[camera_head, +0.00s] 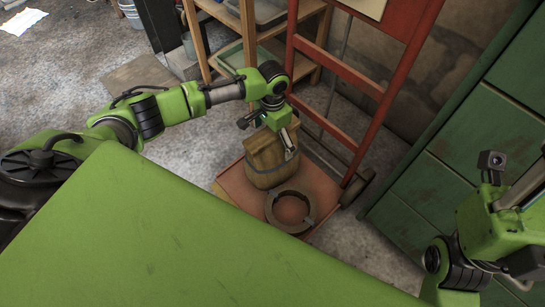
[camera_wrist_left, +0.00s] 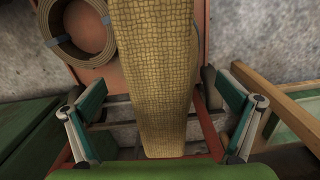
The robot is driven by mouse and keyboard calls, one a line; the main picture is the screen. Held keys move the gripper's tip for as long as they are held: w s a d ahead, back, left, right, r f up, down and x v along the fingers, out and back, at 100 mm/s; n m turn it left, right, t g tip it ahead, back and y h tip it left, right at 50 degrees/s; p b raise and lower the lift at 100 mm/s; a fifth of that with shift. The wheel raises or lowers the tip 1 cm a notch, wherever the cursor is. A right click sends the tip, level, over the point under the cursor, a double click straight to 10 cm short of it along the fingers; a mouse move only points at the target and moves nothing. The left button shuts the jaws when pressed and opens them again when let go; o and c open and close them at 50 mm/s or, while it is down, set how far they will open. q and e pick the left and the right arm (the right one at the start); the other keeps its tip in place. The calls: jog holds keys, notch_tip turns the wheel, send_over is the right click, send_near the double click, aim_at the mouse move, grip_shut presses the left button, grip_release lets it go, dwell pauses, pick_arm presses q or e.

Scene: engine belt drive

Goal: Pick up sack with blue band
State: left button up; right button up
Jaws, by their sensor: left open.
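A tan woven sack (camera_head: 264,160) stands on the red base plate (camera_head: 229,188) of a hand truck, with a dark band low around it. My left gripper (camera_head: 268,136) is open at the top of the sack. In the left wrist view its two fingers stand wide apart, one on either side of the sack, with gaps between. My right arm is at the right edge of the head view; its fingers cannot be made out.
A coiled ring (camera_head: 290,207) lies on the base plate beside the sack. The red hand truck frame (camera_head: 357,82) rises behind it. Green cabinets (camera_head: 484,130) stand at the right, a wooden shelf (camera_head: 248,35) at the back. My green body covers the lower foreground.

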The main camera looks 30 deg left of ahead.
pick_arm(q)
jog(key=shift+f, duration=0.9)
jog(key=c, duration=1.7)
jog(key=shift+w+r, duration=0.15)
jog(key=shift+r, duration=0.05)
jog(key=c, duration=0.6)
